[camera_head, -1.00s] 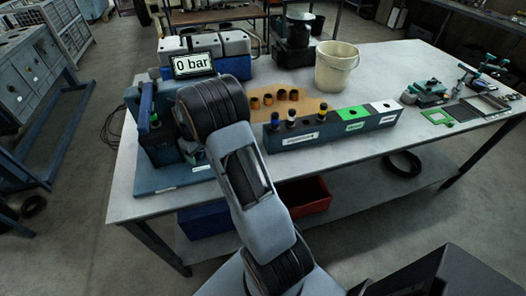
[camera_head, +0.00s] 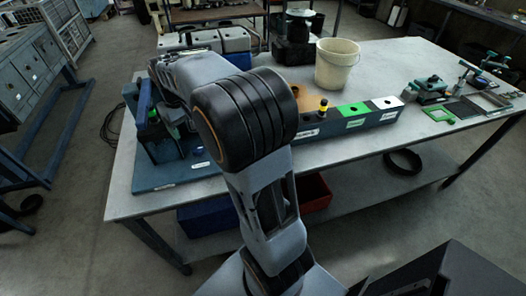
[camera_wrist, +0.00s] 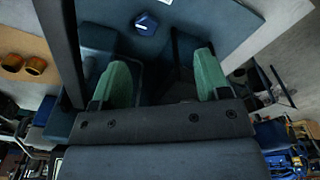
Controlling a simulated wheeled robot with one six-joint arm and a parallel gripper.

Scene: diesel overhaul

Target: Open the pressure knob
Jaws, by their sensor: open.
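The blue test stand (camera_head: 160,130) stands at the left end of the table, with an upright blue part (camera_head: 144,98) on its left side. My gripper (camera_wrist: 162,78) is open in the wrist view, its two green fingers apart over dark stand parts, with nothing clearly held between them. A small blue faceted piece (camera_wrist: 145,24) with a white mark shows beyond the fingertips. I cannot tell for certain which part is the pressure knob. In the head view my arm covers much of the stand and the pressure display.
A long block (camera_head: 340,122) with green and white sections lies right of my arm. A cream bucket (camera_head: 336,65) stands behind it. Orange-brown rings (camera_wrist: 35,65) show in the wrist view. Green tools (camera_head: 430,88) lie at the table's right; the table between is partly clear.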

